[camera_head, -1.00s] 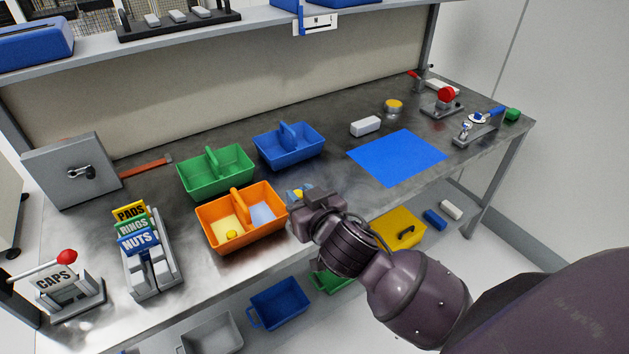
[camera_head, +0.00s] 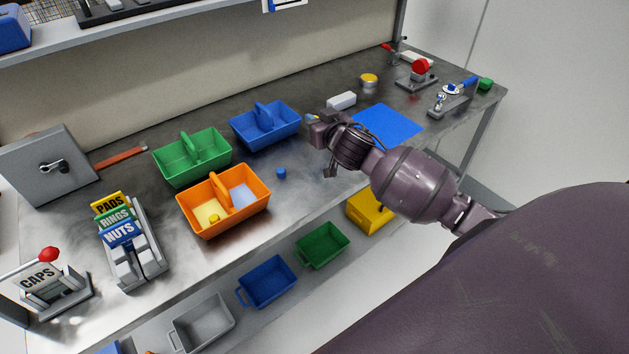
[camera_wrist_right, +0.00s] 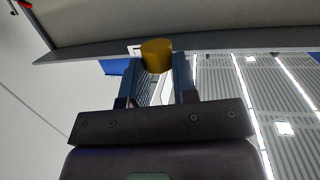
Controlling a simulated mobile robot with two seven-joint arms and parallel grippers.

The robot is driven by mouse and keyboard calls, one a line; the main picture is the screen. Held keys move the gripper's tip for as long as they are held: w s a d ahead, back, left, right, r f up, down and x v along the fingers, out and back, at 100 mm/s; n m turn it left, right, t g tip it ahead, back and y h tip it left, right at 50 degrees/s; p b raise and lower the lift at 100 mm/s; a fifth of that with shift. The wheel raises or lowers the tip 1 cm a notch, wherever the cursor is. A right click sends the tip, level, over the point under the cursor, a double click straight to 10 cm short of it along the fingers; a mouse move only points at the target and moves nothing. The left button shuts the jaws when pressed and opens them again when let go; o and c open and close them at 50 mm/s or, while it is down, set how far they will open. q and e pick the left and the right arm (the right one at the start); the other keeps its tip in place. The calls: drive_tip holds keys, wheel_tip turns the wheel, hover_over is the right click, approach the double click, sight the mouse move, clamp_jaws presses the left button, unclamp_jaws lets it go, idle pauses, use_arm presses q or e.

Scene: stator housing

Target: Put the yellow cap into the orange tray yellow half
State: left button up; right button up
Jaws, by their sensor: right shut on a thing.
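The orange tray (camera_head: 238,221) stands on the bench. Its left half has a yellow floor (camera_head: 203,213) with a small yellow piece (camera_head: 214,218) in it; its right half has a pale blue floor (camera_head: 243,194) and looks empty. My right gripper (camera_head: 311,118) is above the bench, to the right of the blue bin and behind and right of the orange tray. In the right wrist view it is shut on the yellow cap (camera_wrist_right: 156,55), a short cylinder between the blue fingertips. The cap is barely visible in the head view. My left gripper is out of view.
A blue cap (camera_head: 281,173) lies on the bench right of the orange tray. A green bin (camera_head: 195,174) and a blue bin (camera_head: 266,135) stand behind the tray. The sign rack (camera_head: 135,262) and caps stand (camera_head: 55,290) are at left. A blue mat (camera_head: 388,122) lies at right.

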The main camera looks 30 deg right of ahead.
drive_tip(key=b, duration=0.2)
hover_over(317, 184)
wheel_tip(317, 184, down, 15)
drive_tip(key=shift+s+r, duration=0.1)
drive_tip(key=shift+f+b, duration=0.35)
drive_tip(key=shift+f, duration=0.5)
wheel_tip(317, 184, down, 3)
drive_tip(key=shift+f+b, duration=0.15)
drive_tip(key=shift+b, duration=0.45)
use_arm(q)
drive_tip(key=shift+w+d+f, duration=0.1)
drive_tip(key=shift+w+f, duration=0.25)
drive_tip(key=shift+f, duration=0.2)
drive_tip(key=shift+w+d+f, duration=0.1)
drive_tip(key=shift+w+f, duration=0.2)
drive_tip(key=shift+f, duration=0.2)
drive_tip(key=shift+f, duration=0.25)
use_arm(e)
drive_tip(key=shift+f, duration=0.2)
